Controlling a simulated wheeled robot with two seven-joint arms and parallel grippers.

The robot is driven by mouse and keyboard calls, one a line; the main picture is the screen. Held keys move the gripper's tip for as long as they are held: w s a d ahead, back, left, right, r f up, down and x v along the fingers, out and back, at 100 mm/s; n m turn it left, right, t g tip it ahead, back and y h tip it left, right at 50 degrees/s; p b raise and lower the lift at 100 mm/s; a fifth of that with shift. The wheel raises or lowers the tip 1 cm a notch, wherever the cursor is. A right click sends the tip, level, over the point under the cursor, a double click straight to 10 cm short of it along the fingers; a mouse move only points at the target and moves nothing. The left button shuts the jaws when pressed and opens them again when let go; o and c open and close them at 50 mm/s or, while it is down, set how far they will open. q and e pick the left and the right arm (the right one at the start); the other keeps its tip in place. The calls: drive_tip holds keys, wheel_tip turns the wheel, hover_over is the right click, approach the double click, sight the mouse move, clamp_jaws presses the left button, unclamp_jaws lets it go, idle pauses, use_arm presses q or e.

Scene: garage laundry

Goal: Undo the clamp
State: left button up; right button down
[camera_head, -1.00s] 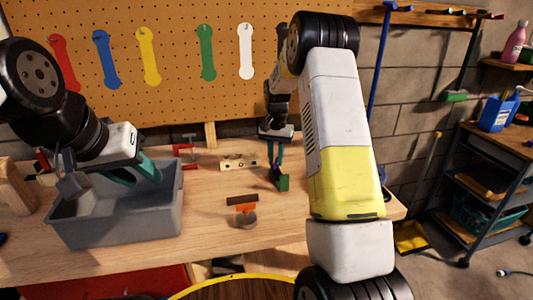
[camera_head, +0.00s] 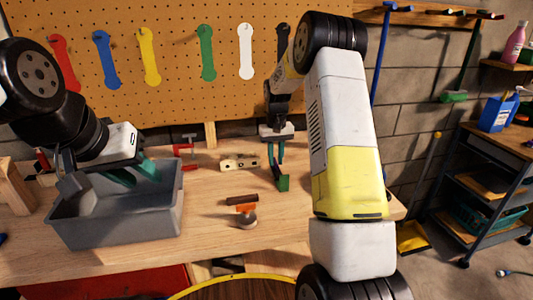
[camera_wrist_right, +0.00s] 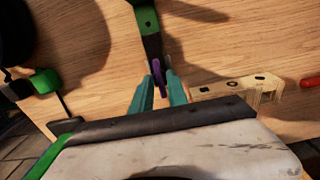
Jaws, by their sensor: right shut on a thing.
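The clamp (camera_head: 282,183) has a green jaw and a dark bar, and stands at the bench's right part. In the right wrist view its green jaw (camera_wrist_right: 145,17) is at the top and its bar runs down to my fingers. My right gripper (camera_head: 274,153) is above and behind it. In the wrist view my right gripper (camera_wrist_right: 162,88) has its teal fingers around a small purple part (camera_wrist_right: 160,80) of the clamp, shut on it. My left gripper (camera_head: 134,173) is over the grey bin, its teal fingers apart and nothing visible between them.
The grey bin (camera_head: 120,226) stands at the bench's left. A red clamp (camera_head: 180,150), a pale wooden block (camera_head: 240,162), a dark brown bar (camera_head: 242,199) and a round-ended tool (camera_head: 247,220) lie nearby. A green-and-black part (camera_wrist_right: 45,82) shows left in the wrist view.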

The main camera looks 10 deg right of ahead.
sight(276, 161)
drive_tip(key=shift+s+f, duration=0.1)
drive_tip(key=shift+f, duration=0.05)
idle(0.3)
drive_tip(key=c, duration=1.5)
unclamp_jaws()
drive_tip(key=shift+c, duration=0.2)
wheel_tip(276, 161, up, 7)
drive_tip(key=shift+r, duration=0.45)
